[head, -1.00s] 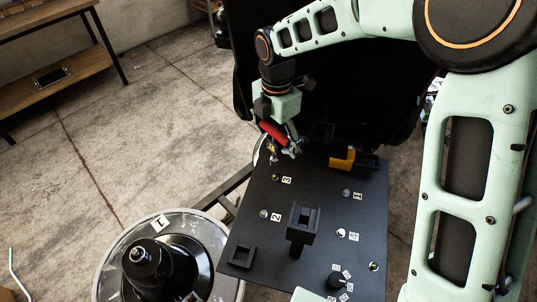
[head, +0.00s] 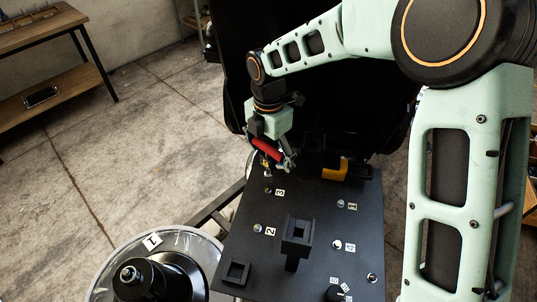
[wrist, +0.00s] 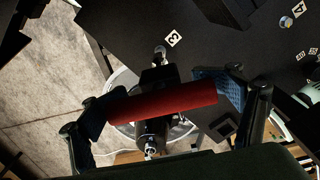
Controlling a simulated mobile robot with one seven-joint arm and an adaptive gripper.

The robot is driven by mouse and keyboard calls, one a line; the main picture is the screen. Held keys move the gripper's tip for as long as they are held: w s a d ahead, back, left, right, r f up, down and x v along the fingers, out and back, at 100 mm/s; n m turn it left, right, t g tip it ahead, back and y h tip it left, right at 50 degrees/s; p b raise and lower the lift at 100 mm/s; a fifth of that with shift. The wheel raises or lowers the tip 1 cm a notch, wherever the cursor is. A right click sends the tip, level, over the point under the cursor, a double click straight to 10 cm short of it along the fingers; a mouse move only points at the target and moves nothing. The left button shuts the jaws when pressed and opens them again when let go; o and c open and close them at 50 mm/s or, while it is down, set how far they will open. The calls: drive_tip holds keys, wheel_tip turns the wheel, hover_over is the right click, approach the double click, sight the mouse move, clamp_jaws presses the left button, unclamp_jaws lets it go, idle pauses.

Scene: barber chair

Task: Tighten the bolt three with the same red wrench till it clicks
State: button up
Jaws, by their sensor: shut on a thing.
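The red wrench (head: 267,147) is held in my gripper (head: 272,163), above the far left edge of the black panel (head: 320,215). In the wrist view the wrench's red handle (wrist: 165,102) lies across between the two fingers of my gripper (wrist: 160,103). The label 3 (head: 280,192) is just below the gripper in the head view, with a small dark spot beside it. In the wrist view the label 3 (wrist: 173,38) is above the handle, next to a small metal piece (wrist: 160,53). I cannot tell whether that piece is bolt three or part of the wrench.
A yellow piece (head: 335,173) sits by a black holder at the panel's far edge. A black square post (head: 297,235) rises mid-panel. Labels 1 (head: 352,206), 2 (head: 270,231) and 4 (head: 349,247) mark other bolts. A round base (head: 185,243) and a wooden shelf (head: 60,90) are at left.

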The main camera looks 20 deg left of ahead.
sight(268, 173)
drive_tip(key=shift+f+b, duration=0.95)
drive_tip(key=shift+f, duration=0.95)
drive_tip(key=shift+f, duration=0.7)
drive_tip(key=shift+b, duration=0.3)
drive_tip(key=shift+m+b, duration=0.35)
drive_tip(key=shift+m, duration=1.95)
drive_tip(key=shift+b, duration=0.3)
drive_tip(key=shift+m+b, duration=0.35)
drive_tip(key=shift+m, duration=1.95)
